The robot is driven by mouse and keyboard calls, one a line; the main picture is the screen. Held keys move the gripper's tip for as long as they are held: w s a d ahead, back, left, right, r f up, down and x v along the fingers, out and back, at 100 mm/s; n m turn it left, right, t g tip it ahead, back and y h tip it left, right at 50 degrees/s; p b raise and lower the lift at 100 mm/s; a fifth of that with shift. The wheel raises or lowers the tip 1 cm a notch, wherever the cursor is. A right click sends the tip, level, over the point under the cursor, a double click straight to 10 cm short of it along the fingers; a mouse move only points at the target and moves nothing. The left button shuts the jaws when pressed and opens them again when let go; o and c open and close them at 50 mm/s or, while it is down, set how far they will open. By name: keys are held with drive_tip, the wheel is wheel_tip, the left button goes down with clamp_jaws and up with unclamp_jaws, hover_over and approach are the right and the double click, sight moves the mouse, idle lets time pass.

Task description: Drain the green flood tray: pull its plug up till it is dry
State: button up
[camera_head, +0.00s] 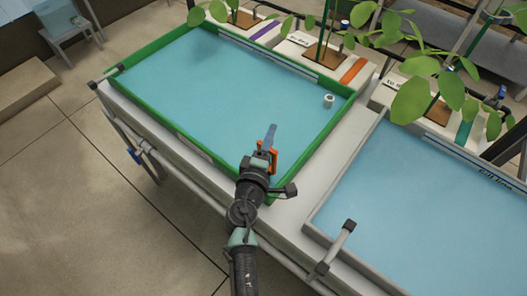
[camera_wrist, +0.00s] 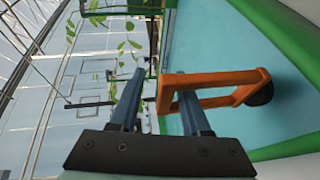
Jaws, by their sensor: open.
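The green flood tray (camera_head: 146,65) holds blue water across its whole floor. An orange loop handle (camera_wrist: 215,88) with a dark round end (camera_wrist: 261,93) shows in the wrist view; I take it for the plug's handle. In the head view the orange handle (camera_head: 268,157) is at the tray's near right corner. My gripper (camera_head: 269,134) is there, open. In the wrist view my gripper (camera_wrist: 155,73) has one finger overlapping the loop, and the loop's end bar appears between the fingers. I cannot tell whether they touch. The drain hole is not visible.
A small white fitting (camera_head: 328,100) stands in the green tray's far right corner. A second, grey-rimmed tray (camera_head: 318,208) of blue water is to the right. Potted plants (camera_head: 325,55) and white boxes line the back. Bare floor (camera_head: 80,190) lies at left.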

drive_tip(key=v, duration=1.2)
drive_tip(key=shift+s+b, duration=0.2)
drive_tip(key=shift+b, duration=0.15)
drive_tip(key=shift+r, duration=0.15)
drive_tip(key=w+d+r+m+t, duration=0.15)
drive_tip(key=r+m, duration=0.25)
drive_tip(key=r, duration=0.7)
drive_tip(key=w+d+r+m+t, duration=0.1)
drive_tip(key=w+r+m+t, duration=0.15)
drive_tip(key=r, duration=0.95)
drive_tip(key=w+d+r+m+t, duration=0.1)
drive_tip(key=w+r+m, duration=0.3)
drive_tip(key=r, duration=0.7)
drive_tip(key=s+r+m+t+y, duration=0.1)
drive_tip(key=s+r, duration=0.3)
drive_tip(key=r, duration=0.4)
drive_tip(key=s+r+m+t+y, duration=0.1)
drive_tip(key=s+r+t, duration=0.2)
drive_tip(key=s+r, duration=0.2)
drive_tip(key=s+r+m+t+y, duration=0.1)
drive_tip(key=s+r, duration=0.3)
drive_tip(key=r, duration=0.6)
drive_tip(key=shift+s+a+r+m+t+y, duration=0.2)
drive_tip(key=shift+s+r+m+t+y, duration=0.25)
drive_tip(key=shift+t, duration=0.45)
drive_tip(key=shift+w+f, duration=0.1)
